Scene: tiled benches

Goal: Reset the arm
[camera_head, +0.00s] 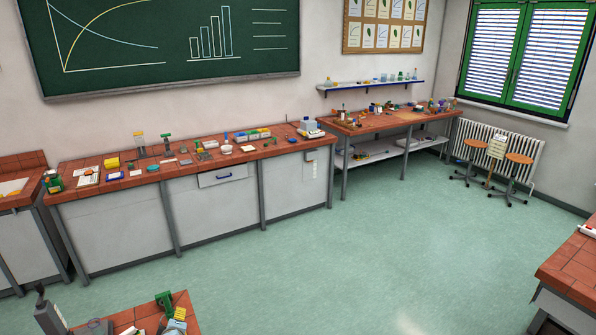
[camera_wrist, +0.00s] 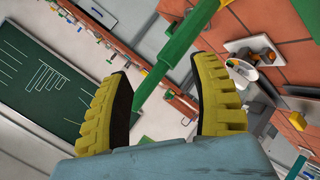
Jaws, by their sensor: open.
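My gripper (camera_wrist: 163,78) shows in the wrist view with two ridged yellow fingers and dark inner pads, spread well apart. A green bar (camera_wrist: 178,52) runs slantwise across the gap between the fingers, its lower end close to the left pad. I cannot tell how far off it is or whether it touches the pad; the fingers are not closed on it.
A long tiled bench (camera_head: 125,181) with many small items lines the wall; another bench (camera_head: 345,130) continues rightward. A near bench (camera_head: 205,322) carries a green object (camera_head: 165,302). Two stools (camera_head: 518,158) stand by the radiator. The green floor (camera_head: 330,255) between is clear.

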